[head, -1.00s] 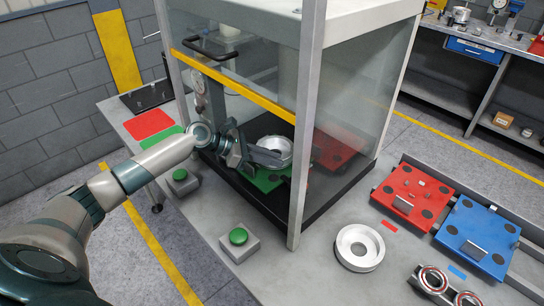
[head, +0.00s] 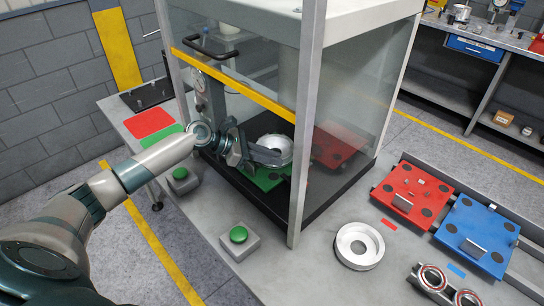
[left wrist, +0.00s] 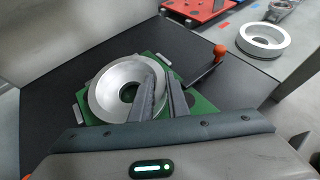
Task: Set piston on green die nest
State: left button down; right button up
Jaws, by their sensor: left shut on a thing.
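The piston, a silver ring-shaped part with a central hole (head: 273,143), is inside the press enclosure. My left gripper (head: 270,156) reaches in from the left and is shut on its near rim. In the left wrist view the piston (left wrist: 108,94) lies over the green die nest (left wrist: 202,106), with the two fingers (left wrist: 160,98) at its right side. The green die nest also shows under the piston in the head view (head: 262,182). Whether the piston rests fully on it or is slightly above, I cannot tell. My right gripper is not in view.
The enclosure's post (head: 306,130) and yellow bar (head: 232,85) stand close to my arm. A red die nest (head: 334,150) is deeper inside. Outside are another silver ring (head: 343,248), red (head: 408,182) and blue (head: 465,222) pallets, and green buttons (head: 239,235).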

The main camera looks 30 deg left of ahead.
pick_arm(q)
jog(key=shift+r+p, duration=0.1)
jog(key=shift+p, duration=0.8)
dwell(1.0)
jog(key=shift+f+p, duration=0.25)
jog(key=shift+p, duration=0.1)
dwell(0.9)
jog(key=shift+s, duration=0.1)
jog(key=c, duration=1.6)
grip_release()
jog(key=shift+f, duration=0.1)
jog(key=shift+f, duration=0.1)
notch_tip(320, 180, up, 9)
jog(key=p, duration=1)
jog(key=shift+p, duration=0.3)
jog(key=shift+s, duration=0.1)
